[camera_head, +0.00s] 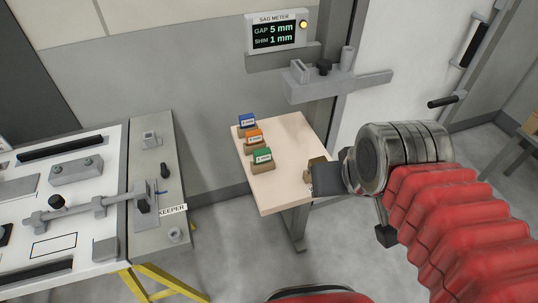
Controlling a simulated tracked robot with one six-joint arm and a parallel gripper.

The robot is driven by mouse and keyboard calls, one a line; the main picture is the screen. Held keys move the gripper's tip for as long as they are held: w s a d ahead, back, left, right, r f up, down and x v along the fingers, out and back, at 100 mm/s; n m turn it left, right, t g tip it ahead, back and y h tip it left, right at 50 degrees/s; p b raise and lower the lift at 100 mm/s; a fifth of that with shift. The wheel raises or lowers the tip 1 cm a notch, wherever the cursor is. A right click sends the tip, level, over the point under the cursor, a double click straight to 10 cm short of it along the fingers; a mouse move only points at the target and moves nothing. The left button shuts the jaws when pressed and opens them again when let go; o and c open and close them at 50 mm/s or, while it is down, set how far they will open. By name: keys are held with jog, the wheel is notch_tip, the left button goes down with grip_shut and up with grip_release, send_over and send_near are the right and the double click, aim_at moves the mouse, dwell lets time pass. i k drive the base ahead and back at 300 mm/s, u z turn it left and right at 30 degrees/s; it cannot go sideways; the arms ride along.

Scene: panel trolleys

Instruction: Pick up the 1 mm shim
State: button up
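A small pale table (275,199) carries a row of shims in brown holders. A blue shim (247,119) is at the back, an orange shim (254,135) in the middle and a green shim (262,155) in front. Their white labels are too small to read surely, so I cannot tell which is 1 mm. Another brown holder (316,163) stands at the table's right edge, partly hidden by my gripper; any shim in it is not visible. My gripper (322,180) is at that right edge, beside this holder. Its fingers are seen side-on, so their opening cannot be told.
A wall display (277,35) reads GAP 5 mm, SHIM 1 mm. Below it a grey bracket (345,84) juts out above the table's back. A panel trolley with a latch bar (85,212) and a KEEPER label (172,209) stands at left. Floor lies between.

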aim_at(264, 155)
jog(key=k, duration=1.7)
jog(key=u, duration=0.95)
jog(key=i, duration=1)
